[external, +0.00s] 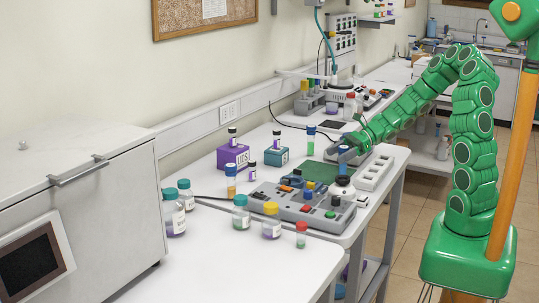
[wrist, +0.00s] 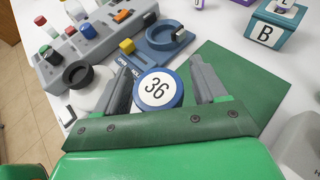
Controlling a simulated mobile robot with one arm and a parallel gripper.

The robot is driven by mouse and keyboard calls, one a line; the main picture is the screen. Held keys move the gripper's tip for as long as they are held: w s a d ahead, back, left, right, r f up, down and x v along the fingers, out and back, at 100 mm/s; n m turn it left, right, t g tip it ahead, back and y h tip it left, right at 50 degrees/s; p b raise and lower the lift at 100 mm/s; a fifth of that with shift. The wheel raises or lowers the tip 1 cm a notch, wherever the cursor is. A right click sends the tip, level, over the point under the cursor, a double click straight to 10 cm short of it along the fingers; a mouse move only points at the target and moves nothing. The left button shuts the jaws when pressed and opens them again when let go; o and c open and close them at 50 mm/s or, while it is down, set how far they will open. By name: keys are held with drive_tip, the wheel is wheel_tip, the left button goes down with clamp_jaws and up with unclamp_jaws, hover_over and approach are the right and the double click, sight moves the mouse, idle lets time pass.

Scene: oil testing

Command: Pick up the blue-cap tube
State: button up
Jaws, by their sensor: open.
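A round cap with a blue rim and a white top marked 36 (wrist: 157,89) shows from above in the wrist view. It sits between the two grey fingers of my gripper (wrist: 161,74), nearer the left one, with a gap on the right. The tube body below is hidden. In the external view my gripper (external: 345,157) is low over the bench, with a small blue shape at its fingers. A blue-capped tube with green content (external: 311,140) stands upright on the bench, left of and behind my gripper.
The green mat (wrist: 235,85) lies right of the fingers. A grey control panel (wrist: 85,45) with knobs and a blue ring fixture (wrist: 165,43) lie ahead to the left. A teal box marked B (wrist: 268,30) stands ahead right. A white rack (external: 376,172) is beside my gripper.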

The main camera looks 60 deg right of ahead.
drive_tip(key=shift+c, duration=0.2)
drive_tip(key=c, duration=1)
drive_tip(key=shift+r, duration=0.1)
drive_tip(key=shift+r, duration=4.9)
